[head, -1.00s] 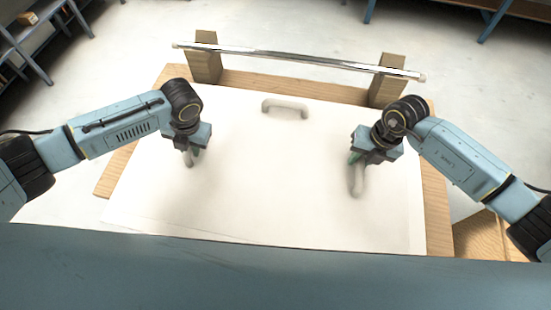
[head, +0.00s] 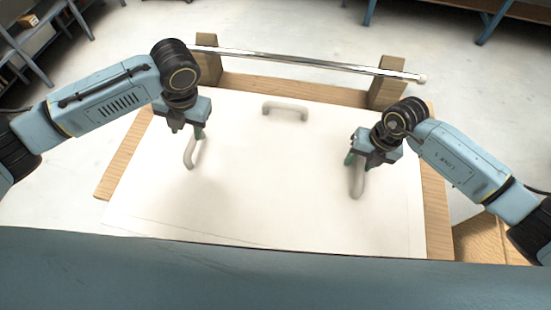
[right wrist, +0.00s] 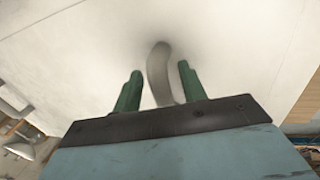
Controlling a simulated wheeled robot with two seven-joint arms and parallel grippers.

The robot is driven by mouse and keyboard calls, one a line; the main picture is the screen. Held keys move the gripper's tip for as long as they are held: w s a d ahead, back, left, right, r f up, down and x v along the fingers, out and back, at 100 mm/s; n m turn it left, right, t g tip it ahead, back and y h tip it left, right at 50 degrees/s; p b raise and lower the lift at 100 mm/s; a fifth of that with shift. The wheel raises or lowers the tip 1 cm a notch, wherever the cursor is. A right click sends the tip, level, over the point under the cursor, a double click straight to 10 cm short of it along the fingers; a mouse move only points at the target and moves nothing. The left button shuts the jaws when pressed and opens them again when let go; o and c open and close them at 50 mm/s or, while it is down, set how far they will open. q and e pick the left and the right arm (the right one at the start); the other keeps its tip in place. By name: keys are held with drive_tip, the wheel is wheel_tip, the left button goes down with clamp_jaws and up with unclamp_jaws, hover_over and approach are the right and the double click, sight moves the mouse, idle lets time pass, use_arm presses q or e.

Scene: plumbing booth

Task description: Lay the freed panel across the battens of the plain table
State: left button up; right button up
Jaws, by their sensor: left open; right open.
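The white panel (head: 262,195) lies flat on a wooden table (head: 438,215) and covers most of it. It has grey handles at left (head: 190,153), right (head: 357,182) and far edge (head: 284,108). My left gripper (head: 196,133) is open and raised above the far end of the left handle, with nothing in it. My right gripper (head: 359,161) is open at the right handle. In the right wrist view, this handle (right wrist: 158,75) shows between the green fingers, apart from both. Battens under the panel are hidden.
A shiny metal bar (head: 300,60) rests across two wooden blocks (head: 207,66), (head: 388,82) at the table's far edge. Blue-framed shelves (head: 40,45) stand far left. A blue surface (head: 270,270) crosses the near edge. The floor behind the table is clear.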

drive_tip(key=shift+r, duration=0.25)
use_arm(q)
drive_tip(key=shift+d+r, duration=0.2)
drive_tip(key=shift+r, duration=0.85)
use_arm(e)
wheel_tip(320, 180, up, 11)
drive_tip(key=d, duration=0.2)
drive_tip(key=shift+d+r, duration=0.15)
use_arm(q)
drive_tip(key=shift+s, duration=0.15)
use_arm(e)
drive_tip(key=shift+s, duration=0.2)
